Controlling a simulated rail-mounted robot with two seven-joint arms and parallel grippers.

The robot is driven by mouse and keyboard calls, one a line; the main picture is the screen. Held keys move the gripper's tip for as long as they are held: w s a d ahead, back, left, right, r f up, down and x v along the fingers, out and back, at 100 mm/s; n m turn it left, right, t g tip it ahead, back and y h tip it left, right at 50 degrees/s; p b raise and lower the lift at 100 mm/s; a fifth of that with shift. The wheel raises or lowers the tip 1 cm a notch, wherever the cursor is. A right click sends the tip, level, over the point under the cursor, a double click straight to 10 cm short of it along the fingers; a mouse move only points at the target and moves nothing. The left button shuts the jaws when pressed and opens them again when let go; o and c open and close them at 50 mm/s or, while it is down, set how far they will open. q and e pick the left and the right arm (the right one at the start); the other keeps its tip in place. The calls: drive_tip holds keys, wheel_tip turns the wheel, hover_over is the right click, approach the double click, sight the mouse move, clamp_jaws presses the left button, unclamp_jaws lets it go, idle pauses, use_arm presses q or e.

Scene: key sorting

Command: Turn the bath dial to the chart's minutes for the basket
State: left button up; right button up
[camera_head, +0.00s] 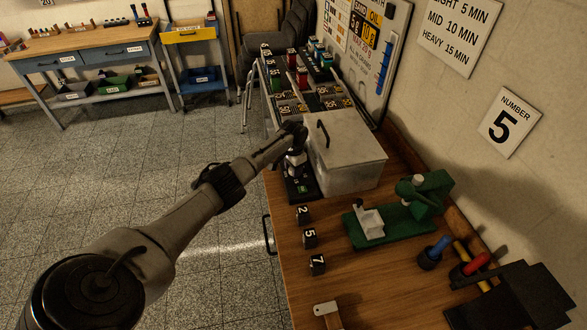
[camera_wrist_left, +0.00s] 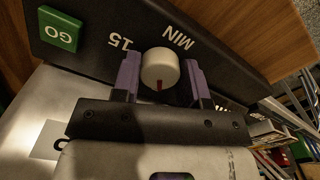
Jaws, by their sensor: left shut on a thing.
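My left gripper (camera_head: 296,158) is over the black control panel (camera_head: 302,186) at the near left side of the metal bath (camera_head: 350,172). In the left wrist view, its purple-lined fingers (camera_wrist_left: 160,78) are shut on the white round dial (camera_wrist_left: 160,66), one on each side. The dial's red mark points down toward the gripper's palm. The panel (camera_wrist_left: 85,55) shows "15" and "MIN" and a green GO button (camera_wrist_left: 58,30); other dial numbers are hidden. The wall chart (camera_head: 457,32) reads light 5, mid 10, heavy 15 minutes. I cannot identify the basket.
Number tags 2 (camera_head: 303,214), 5 (camera_head: 309,238) and 7 (camera_head: 317,264) lie on the bench. A green key machine (camera_head: 405,215) stands to their right, with blue and red-handled tools (camera_head: 437,250) beyond. Labelled trays stand behind the bath. A wall sign (camera_head: 510,122) reads "Number 5".

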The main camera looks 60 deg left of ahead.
drive_tip(key=shift+d, duration=0.15)
idle(0.3)
use_arm(q)
drive_tip(key=o, duration=0.9)
drive_tip(key=shift+o, duration=0.2)
drive_tip(key=shift+r, duration=0.1)
drive_tip(key=shift+r, duration=0.25)
wheel_tip(320, 180, up, 13)
drive_tip(key=b, duration=0.1)
drive_tip(key=shift+b, duration=0.4)
use_arm(e)
drive_tip(key=shift+f, duration=0.9)
